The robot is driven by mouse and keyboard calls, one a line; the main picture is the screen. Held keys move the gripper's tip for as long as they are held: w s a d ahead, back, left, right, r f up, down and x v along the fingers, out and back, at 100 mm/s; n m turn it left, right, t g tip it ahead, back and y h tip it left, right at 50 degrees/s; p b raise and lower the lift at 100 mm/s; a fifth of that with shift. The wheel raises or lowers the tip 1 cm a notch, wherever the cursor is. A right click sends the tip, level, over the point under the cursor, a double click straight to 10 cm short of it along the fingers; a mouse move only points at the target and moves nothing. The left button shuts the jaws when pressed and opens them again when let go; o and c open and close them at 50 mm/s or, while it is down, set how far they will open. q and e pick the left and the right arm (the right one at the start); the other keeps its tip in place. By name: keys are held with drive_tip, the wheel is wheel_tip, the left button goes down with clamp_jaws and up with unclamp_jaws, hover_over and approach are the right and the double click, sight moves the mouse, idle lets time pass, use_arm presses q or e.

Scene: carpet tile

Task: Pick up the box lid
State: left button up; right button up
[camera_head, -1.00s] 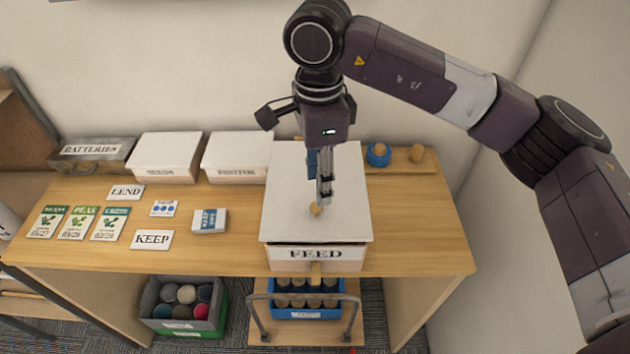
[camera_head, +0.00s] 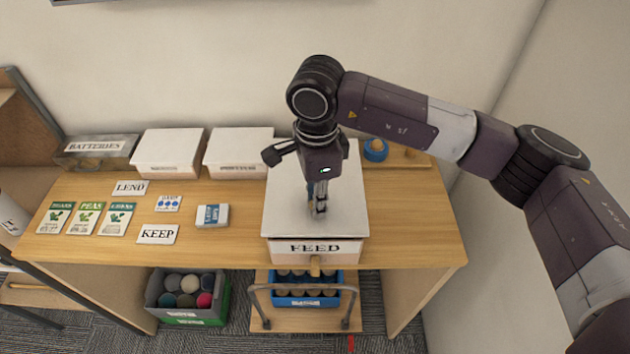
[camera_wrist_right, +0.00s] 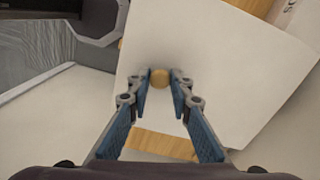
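The white lid (camera_head: 283,208) lies flat on the box labelled FEED (camera_head: 314,250) at the right of the desk. Its round wooden knob (camera_wrist_right: 160,78) shows in the right wrist view, between the tips of my right gripper (camera_wrist_right: 161,88). The blue-padded fingers stand apart, one on each side of the knob, and I cannot tell whether they touch it. In the head view my right gripper (camera_head: 320,207) points down over the lid's middle and hides the knob. My left gripper is out of view.
Two white lidded boxes (camera_head: 168,151) (camera_head: 238,150) and a grey BATTERIES case (camera_head: 97,149) stand at the back left. Seed packets (camera_head: 84,217), cards (camera_head: 158,234) and a small blue-white box (camera_head: 211,216) lie at left. A blue ring (camera_head: 375,149) sits behind right. The desk right of FEED is clear.

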clamp_jaws()
drive_tip(key=shift+r, duration=0.1)
